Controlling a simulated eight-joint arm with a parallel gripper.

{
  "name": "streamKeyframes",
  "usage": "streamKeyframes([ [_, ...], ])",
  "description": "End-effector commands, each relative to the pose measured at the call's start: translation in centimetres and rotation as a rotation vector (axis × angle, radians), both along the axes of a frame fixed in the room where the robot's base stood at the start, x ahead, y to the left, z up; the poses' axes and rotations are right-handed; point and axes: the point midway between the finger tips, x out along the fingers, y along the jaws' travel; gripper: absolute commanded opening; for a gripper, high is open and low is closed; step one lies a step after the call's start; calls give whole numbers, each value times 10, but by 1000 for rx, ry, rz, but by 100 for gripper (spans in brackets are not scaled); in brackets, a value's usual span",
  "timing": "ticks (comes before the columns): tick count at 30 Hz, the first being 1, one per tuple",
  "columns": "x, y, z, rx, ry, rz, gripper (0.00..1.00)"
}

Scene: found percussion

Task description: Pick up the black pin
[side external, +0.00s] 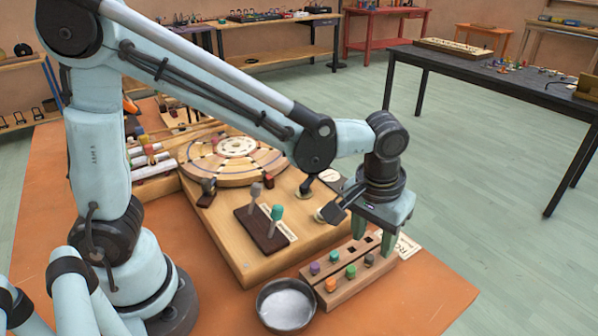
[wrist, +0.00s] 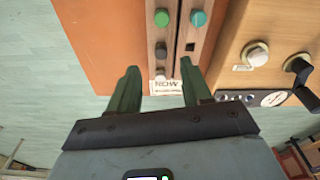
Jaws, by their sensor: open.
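The black pin (wrist: 161,50) stands in a wooden block (wrist: 155,35) in the wrist view, in the same row as a yellow-green pin (wrist: 161,18). It looks dark grey in the side view (side external: 369,260), in the near row. My gripper (side external: 373,245) points down over the right end of the block, close above the pin. In the wrist view the two green fingers (wrist: 158,68) are apart with nothing held between them. The exact height of the fingertips above the pin is hard to tell.
The block also holds purple (side external: 315,268), teal (side external: 334,256), orange (side external: 330,284) and green (side external: 351,271) pins, and has empty holes. A metal bowl (side external: 286,305) stands at its left. A wooden board with two mallets (side external: 265,212) lies behind. The orange table's front right is clear.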

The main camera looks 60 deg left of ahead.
Motion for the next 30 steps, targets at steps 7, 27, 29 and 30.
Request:
streamKeyframes([
  [7, 2, 2, -30, 0, 0, 1, 48],
  [27, 4, 3, -48, 0, 0, 0, 18],
  [29, 4, 3, -48, 0, 0, 0, 9],
  [30, 4, 3, -48, 0, 0, 0, 3],
])
